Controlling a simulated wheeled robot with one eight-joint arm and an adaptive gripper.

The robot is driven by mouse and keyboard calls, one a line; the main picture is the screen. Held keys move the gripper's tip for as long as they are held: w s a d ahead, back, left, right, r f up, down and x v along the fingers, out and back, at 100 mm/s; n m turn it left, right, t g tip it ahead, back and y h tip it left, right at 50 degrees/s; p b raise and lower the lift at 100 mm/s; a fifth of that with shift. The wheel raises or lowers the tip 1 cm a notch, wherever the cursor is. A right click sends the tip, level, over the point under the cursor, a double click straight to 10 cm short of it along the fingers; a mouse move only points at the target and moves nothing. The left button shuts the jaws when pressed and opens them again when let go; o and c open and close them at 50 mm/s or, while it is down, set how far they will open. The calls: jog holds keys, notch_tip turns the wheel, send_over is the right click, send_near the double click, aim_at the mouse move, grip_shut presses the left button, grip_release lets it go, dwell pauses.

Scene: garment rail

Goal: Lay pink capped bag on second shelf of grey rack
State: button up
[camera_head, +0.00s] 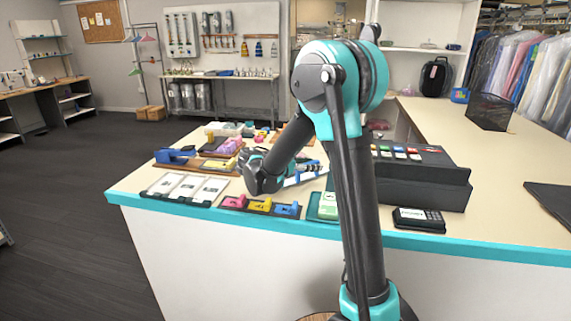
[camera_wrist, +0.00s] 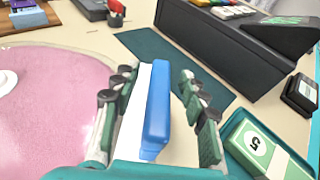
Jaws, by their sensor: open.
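A large pink surface with a round white cap-like part at its edge, seemingly the pink capped bag (camera_wrist: 60,100), fills the left of the wrist view. I cannot make it out in the head view, where my arm covers that area. My gripper (camera_wrist: 157,95) is open, with its fingers apart beside the pink surface. A blue-and-white block (camera_wrist: 155,115) shows between the fingers; I cannot tell whether they touch it. In the head view my gripper is low over the counter, partly hidden by my arm. A grey rack (camera_head: 222,77) with a lower shelf stands by the back wall; I cannot tell whether it is the task's rack.
The cream counter (camera_head: 520,165) holds a black cash register (camera_head: 420,182), a card terminal (camera_head: 418,219), a green tray (camera_head: 325,206), small coloured items and a black mesh basket (camera_head: 489,112). Covered garments (camera_head: 525,60) hang at right. Dark floor at left is clear.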

jog(key=shift+x, duration=1.2)
jog(key=shift+c, duration=0.2)
grip_shut()
